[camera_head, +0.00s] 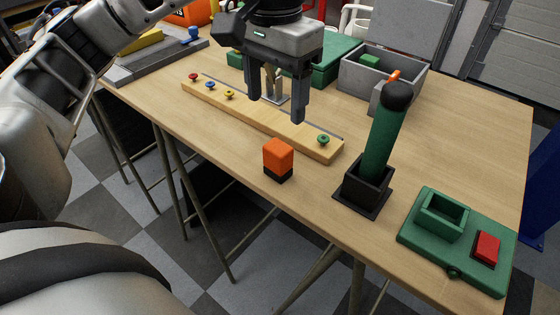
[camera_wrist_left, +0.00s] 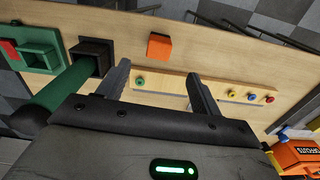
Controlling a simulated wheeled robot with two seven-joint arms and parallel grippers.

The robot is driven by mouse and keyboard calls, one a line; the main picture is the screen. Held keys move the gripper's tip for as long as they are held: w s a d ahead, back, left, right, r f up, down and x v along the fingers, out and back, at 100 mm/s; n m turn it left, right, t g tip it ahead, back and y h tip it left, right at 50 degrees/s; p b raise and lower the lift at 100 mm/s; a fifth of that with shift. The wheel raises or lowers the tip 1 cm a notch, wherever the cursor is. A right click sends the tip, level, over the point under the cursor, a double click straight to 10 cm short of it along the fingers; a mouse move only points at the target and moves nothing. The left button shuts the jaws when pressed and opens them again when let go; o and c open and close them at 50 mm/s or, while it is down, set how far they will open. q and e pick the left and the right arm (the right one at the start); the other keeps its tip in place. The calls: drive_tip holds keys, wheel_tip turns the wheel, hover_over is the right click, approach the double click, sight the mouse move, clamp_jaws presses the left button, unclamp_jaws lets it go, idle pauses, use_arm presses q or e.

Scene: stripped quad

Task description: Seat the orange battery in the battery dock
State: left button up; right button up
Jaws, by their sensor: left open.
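The orange battery (camera_head: 278,153), a small block with a black lower part, stands upright near the table's front edge. In the left wrist view its orange top (camera_wrist_left: 159,46) shows beyond my fingers. The green battery dock (camera_head: 415,238), with an open, empty-looking square socket and a red block beside it, lies at the front right; part of it shows in the wrist view (camera_wrist_left: 40,58). My left gripper (camera_head: 277,110) is open and empty, fingers down, above the wooden strip behind the battery and apart from it. My right gripper is not in view.
A tall green cylinder (camera_head: 382,138) with a black top stands in a black holder (camera_head: 362,190) between battery and dock. A wooden strip (camera_head: 256,118) with several coloured knobs lies behind the battery. A grey bin (camera_head: 350,83) stands at the back. Bare table lies right of the bin.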

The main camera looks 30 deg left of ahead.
sight(278, 146)
use_arm(q)
drive_tip(key=f, duration=0.5)
drive_tip(key=f+p, duration=0.1)
drive_tip(key=f, duration=0.3)
drive_tip(key=shift+w+d+f, duration=0.1)
drive_tip(key=shift+w+f, duration=0.1)
drive_tip(key=shift+f, duration=0.15)
drive_tip(key=c, duration=1.2)
